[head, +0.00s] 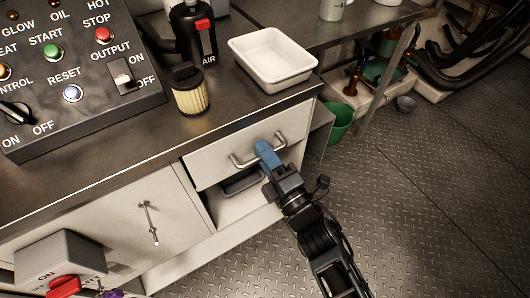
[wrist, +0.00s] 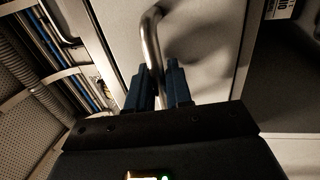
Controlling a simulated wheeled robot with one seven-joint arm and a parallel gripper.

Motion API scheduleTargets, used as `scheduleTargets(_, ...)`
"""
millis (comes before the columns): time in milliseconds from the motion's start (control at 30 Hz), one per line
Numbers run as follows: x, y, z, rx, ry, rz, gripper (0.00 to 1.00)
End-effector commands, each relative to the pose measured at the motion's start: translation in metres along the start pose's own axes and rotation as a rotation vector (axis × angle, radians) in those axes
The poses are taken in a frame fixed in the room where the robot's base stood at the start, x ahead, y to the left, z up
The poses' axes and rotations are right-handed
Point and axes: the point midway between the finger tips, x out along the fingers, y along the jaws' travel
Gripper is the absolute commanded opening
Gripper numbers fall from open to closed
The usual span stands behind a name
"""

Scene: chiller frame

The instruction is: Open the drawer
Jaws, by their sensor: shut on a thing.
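The drawer (head: 215,166) has a pale front under the counter and carries a metal bar handle (head: 243,163). A slim gap shows along its lower edge, with a dark tray-like shape in the space below; I cannot tell how far the drawer stands out. My gripper (head: 264,150) has blue fingers and is at the right part of the handle. In the wrist view the handle (wrist: 151,45) runs down between the two blue fingers of my gripper (wrist: 160,85), which are shut on it. The fingers hide part of the handle in the head view.
A cupboard door (head: 150,222) with its own handle is left of the drawer. On the counter stand a white tray (head: 272,58), a yellow filter (head: 190,95) and a control panel (head: 75,70). A green bucket (head: 340,122) is at the right. The patterned floor is clear at lower right.

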Motion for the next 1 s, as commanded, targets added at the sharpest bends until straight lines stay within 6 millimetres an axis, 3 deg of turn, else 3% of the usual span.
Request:
scheduleTargets(633, -0.006, 0.0, 0.0, 0.0, 0.0, -0.002, 0.0)
scheduleTargets(767, -0.022, 0.002, 0.0, 0.0, 0.0, -0.004, 0.0)
scheduleTargets(1000, -0.075, 0.012, 0.001, -0.001, -0.002, -0.006, 0.0)
